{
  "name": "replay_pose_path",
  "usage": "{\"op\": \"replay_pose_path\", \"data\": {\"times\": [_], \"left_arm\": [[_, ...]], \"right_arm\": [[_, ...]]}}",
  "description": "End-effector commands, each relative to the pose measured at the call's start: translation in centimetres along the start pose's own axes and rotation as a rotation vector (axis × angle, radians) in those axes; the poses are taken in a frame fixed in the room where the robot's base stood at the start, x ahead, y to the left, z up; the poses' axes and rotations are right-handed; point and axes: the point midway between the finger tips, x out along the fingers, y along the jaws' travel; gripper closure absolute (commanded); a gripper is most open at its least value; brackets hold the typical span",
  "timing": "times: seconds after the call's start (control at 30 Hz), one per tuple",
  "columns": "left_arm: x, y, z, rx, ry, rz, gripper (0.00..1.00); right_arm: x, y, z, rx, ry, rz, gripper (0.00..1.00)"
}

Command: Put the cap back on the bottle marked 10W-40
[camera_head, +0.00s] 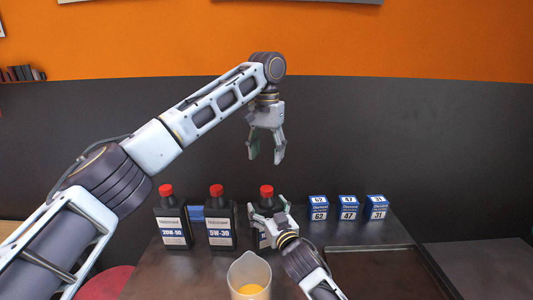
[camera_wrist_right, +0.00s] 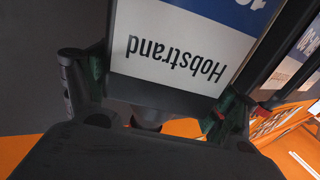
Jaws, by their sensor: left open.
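Three dark oil bottles with red caps stand in a row in the head view: 20W-50 (camera_head: 174,231), 5W-30 (camera_head: 220,232) and a third bottle (camera_head: 263,241) partly hidden by my right gripper (camera_head: 268,211). The third bottle's grade cannot be read in full; its label shows the start of a "10" in the right wrist view (camera_wrist_right: 180,50). A red cap (camera_head: 267,190) sits on top of it; how tight cannot be told. My right gripper's fingers close on both sides of this bottle. My left gripper (camera_head: 266,160) is open and empty, high above the bottles.
A clear jug (camera_head: 249,276) with yellow liquid stands at the front of the table. Blue-and-white boxes (camera_head: 347,208) stand right of the bottles. A tray (camera_head: 418,262) lies at the right. A blue item (camera_head: 197,213) shows behind the left bottles.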

Motion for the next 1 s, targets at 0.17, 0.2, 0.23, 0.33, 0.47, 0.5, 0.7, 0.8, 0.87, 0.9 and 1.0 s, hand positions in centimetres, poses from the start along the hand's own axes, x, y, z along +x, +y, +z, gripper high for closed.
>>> {"op": "replay_pose_path", "data": {"times": [0.17, 0.2, 0.23, 0.33, 0.47, 0.5, 0.7, 0.8, 0.87, 0.9, 1.0], "left_arm": [[0.0, 0.0, 0.0, 0.0, 0.0, 0.0, 0.43], [0.0, 0.0, 0.0, 0.0, 0.0, 0.0, 0.43], [0.0, 0.0, 0.0, 0.0, 0.0, 0.0, 0.43], [0.0, 0.0, 0.0, 0.0, 0.0, 0.0, 0.43], [0.0, 0.0, 0.0, 0.0, 0.0, 0.0, 0.43], [0.0, 0.0, 0.0, 0.0, 0.0, 0.0, 0.43], [0.0, 0.0, 0.0, 0.0, 0.0, 0.0, 0.43], [0.0, 0.0, 0.0, 0.0, 0.0, 0.0, 0.43], [0.0, 0.0, 0.0, 0.0, 0.0, 0.0, 0.43], [0.0, 0.0, 0.0, 0.0, 0.0, 0.0, 0.43], [0.0, 0.0, 0.0, 0.0, 0.0, 0.0, 0.43]], "right_arm": [[0.0, 0.0, 0.0, 0.0, 0.0, 0.0, 0.0], [0.0, 0.0, 0.0, 0.0, 0.0, 0.0, 0.0], [0.0, 0.0, 0.0, 0.0, 0.0, 0.0, 0.0], [0.0, 0.0, 0.0, 0.0, 0.0, 0.0, 0.0], [0.0, 0.0, 0.0, 0.0, 0.0, 0.0, 0.0], [0.0, 0.0, 0.0, 0.0, 0.0, 0.0, 0.0], [-0.6, 0.0, 0.1, 0.0, -0.001, 0.0, 0.0], [-1.1, 0.0, 0.1, 0.0, -0.001, 0.0, 0.0], [-1.6, 0.0, 0.1, 0.001, -0.001, 0.0, 0.0], [-1.9, 0.0, 0.1, 0.001, -0.002, 0.0, 0.0], [-2.8, 0.0, 0.1, 0.001, -0.002, 0.0, 0.0]]}}
